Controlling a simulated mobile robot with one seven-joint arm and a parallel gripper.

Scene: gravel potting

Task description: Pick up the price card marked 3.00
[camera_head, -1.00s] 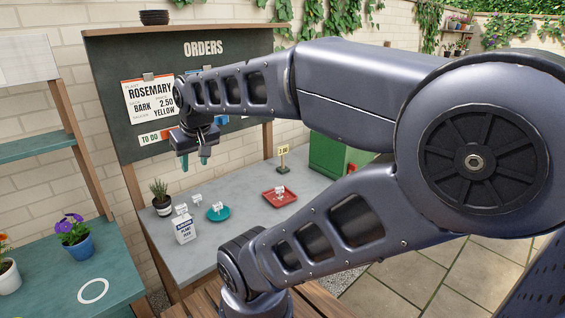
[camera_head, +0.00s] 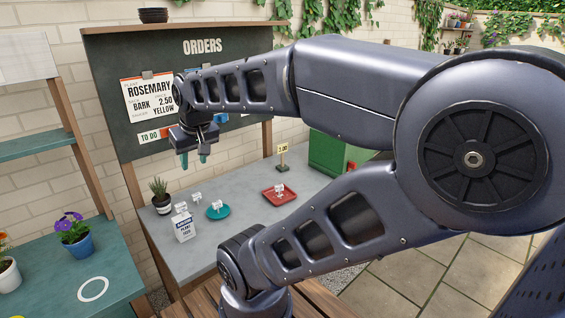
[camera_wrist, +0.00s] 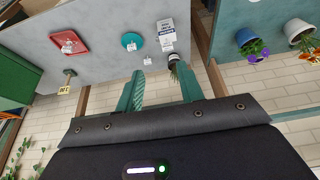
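A small yellowish card on a dark stand (camera_head: 283,149) is at the back of the grey bench; its figures are too small to read surely. It also shows in the wrist view (camera_wrist: 64,90). Small white cards stand on the red tray (camera_head: 267,196), on the teal saucer (camera_head: 211,216) and on the bench near the white plant-feed box (camera_head: 184,229); I cannot read their prices. My gripper (camera_head: 193,160) hangs above the back left of the bench, apart from all cards. In the wrist view, its teal fingers (camera_wrist: 160,78) are spread with nothing between them.
A potted herb (camera_head: 161,198) stands at the bench's left end, below my gripper. The dark orders board (camera_head: 108,90) rises behind. A green box (camera_head: 325,152) is at the bench's right end. A teal shelf (camera_head: 88,270) holding flower pots is at left.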

